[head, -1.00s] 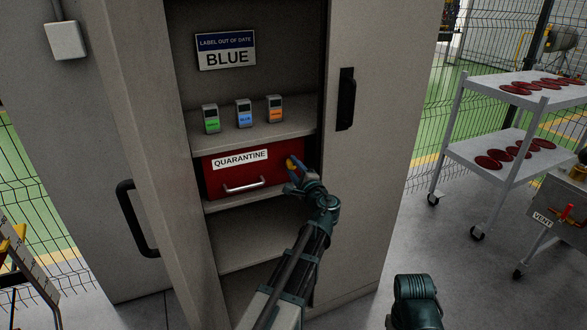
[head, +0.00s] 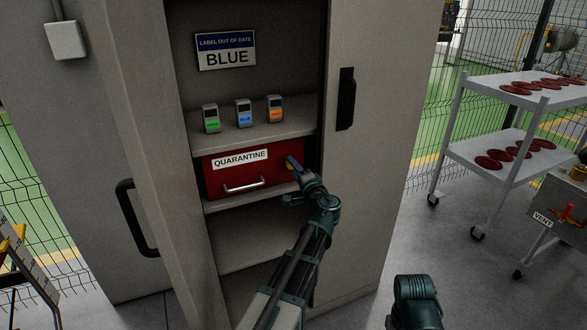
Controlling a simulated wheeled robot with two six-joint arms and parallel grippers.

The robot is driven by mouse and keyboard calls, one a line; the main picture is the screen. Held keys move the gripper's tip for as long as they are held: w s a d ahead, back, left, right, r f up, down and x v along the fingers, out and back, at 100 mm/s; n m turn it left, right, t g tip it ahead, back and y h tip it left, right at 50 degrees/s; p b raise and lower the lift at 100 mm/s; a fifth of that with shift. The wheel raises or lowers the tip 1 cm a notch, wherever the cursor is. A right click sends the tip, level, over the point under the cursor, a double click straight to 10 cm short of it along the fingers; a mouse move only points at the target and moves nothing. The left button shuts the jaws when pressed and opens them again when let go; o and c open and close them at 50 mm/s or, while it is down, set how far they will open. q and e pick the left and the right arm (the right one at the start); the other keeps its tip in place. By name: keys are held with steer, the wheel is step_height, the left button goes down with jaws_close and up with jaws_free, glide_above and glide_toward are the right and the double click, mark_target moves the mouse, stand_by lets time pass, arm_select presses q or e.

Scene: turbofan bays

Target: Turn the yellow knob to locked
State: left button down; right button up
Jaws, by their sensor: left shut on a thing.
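The yellow knob (head: 289,166) is on the right part of the red drawer front (head: 226,180) labelled QUARANTINE, inside the open cabinet. Only a small part of it shows beside my left gripper's fingers. My left gripper (head: 291,173) is shut on the knob, with one blue fingertip above it and the other finger lower left. The knob's exact angle is hidden. The right arm shows at the bottom right (head: 415,300), but its gripper is not visible.
Three small devices with green, blue and orange labels (head: 244,114) stand on the shelf above the drawer. The cabinet's right door with a black handle (head: 345,99) is close to my left arm. A white cart (head: 500,150) with red discs stands at the right.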

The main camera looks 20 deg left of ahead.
arm_select(q)
steer(key=shift+c, duration=2.2)
jaws_free()
steer(key=v, duration=1.3)
steer(key=shift+s+d, duration=0.25)
steer(key=shift+d, duration=0.05)
